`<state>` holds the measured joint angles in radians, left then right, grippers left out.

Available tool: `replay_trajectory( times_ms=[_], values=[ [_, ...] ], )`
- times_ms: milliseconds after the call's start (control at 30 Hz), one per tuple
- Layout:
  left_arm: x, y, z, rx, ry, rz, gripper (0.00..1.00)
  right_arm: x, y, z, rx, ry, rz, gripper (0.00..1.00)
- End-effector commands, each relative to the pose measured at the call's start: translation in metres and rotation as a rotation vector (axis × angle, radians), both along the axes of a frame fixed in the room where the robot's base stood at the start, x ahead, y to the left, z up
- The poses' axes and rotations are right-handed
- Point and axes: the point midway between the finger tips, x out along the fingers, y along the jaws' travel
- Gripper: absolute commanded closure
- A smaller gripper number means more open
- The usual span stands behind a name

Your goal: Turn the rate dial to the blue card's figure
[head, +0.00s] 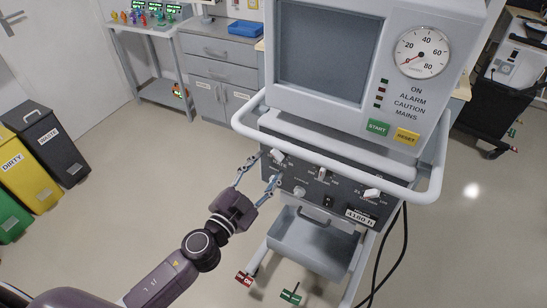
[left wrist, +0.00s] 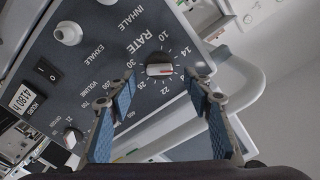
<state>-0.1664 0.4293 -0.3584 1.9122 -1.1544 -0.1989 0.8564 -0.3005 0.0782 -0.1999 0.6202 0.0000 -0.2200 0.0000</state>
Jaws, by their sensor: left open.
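The rate dial (left wrist: 160,69) is a pale knob with a red mark at its right end, on the ventilator's dark panel. Printed figures from 10 to 30 ring it. In the head view the rate dial (head: 279,155) is at the panel's left end. My left gripper (head: 264,167) is open in front of that end, its fingers pointing at the panel. In the left wrist view my left gripper (left wrist: 158,82) has its blue-padded fingertips either side of the dial, apart from it in the picture; contact is not clear. I cannot make out a blue card. My right gripper is out of view.
A white rail (head: 340,142) curves around the panel's front and top. Other knobs (head: 299,191) and a rocker switch (left wrist: 46,71) share the panel. A grey drawer (head: 302,250) hangs below. Bins (head: 52,142) stand at the left; the floor between is clear.

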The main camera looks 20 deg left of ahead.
Motion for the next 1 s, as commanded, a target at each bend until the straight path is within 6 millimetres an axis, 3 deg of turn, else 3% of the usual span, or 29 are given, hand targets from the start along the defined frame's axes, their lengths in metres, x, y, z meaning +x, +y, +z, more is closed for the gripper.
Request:
replay_trajectory(
  times_ms=[300, 667, 1000],
  values=[
    [0.036, -0.010, 0.001, 0.000, 0.000, 0.000, 0.54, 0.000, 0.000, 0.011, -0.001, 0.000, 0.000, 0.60],
    [0.039, -0.011, -0.001, -0.001, 0.002, 0.000, 0.54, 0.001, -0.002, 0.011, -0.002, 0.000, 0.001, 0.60],
    [0.039, -0.011, -0.001, 0.000, 0.001, 0.000, 0.91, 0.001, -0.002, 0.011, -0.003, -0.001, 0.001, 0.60]
  ],
)
